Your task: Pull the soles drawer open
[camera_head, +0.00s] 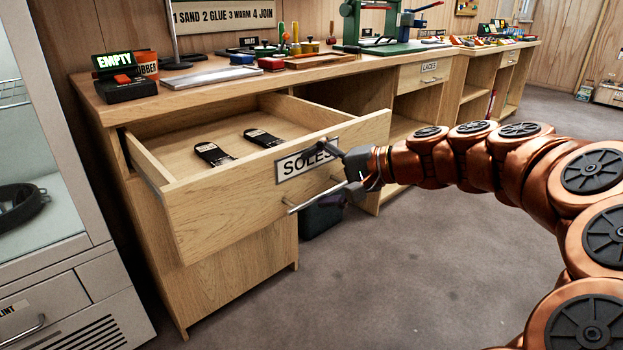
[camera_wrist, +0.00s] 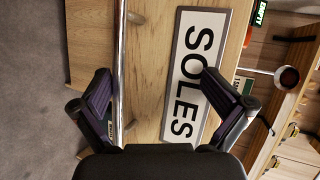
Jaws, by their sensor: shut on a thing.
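The soles drawer (camera_head: 225,208) stands well out from the workbench in the head view. Its SOLES label (camera_head: 307,161) faces me. Two black soles (camera_head: 213,153) lie inside. A metal bar handle (camera_head: 305,204) runs along the front below the label. In the wrist view my gripper (camera_wrist: 158,82) has one finger against the handle (camera_wrist: 119,55) and the other over the label (camera_wrist: 190,75). The exact contact is partly hidden.
The workbench top (camera_head: 180,97) holds an EMPTY display (camera_head: 122,80), tools and jars. A closed LACES drawer (camera_head: 425,72) is farther right. A glass-fronted cabinet (camera_head: 50,180) stands close on the left. The grey floor (camera_head: 430,260) in front is clear.

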